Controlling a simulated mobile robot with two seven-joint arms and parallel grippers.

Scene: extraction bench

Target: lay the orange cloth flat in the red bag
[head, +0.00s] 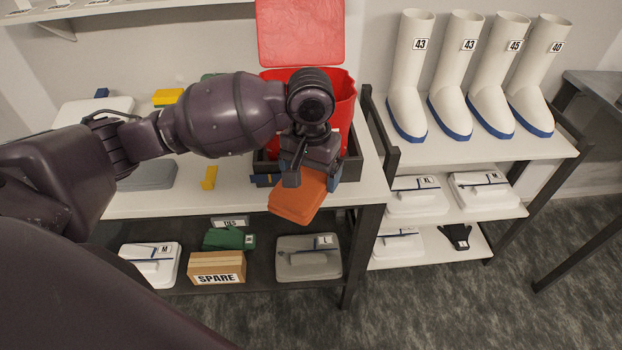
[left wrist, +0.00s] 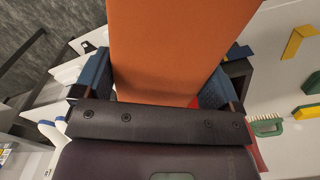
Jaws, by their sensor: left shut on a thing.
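My left gripper (head: 312,165) is shut on the folded orange cloth (head: 298,196), which hangs over the front edge of the bench. In the left wrist view the orange cloth (left wrist: 180,50) fills the space between the fingers (left wrist: 160,85). The red bag (head: 341,105) stands open behind my gripper, in a dark tray, with its red lid (head: 300,32) raised against the wall. My wrist hides much of the bag's opening. The cloth is outside the bag, in front of it. My right gripper is not in view.
The dark tray (head: 353,160) surrounds the bag's base. White boots (head: 408,85) stand on the rack to the right. A SPARE box (head: 217,269) and folded items lie on the lower shelf. A yellow piece (head: 209,177) lies left of the tray.

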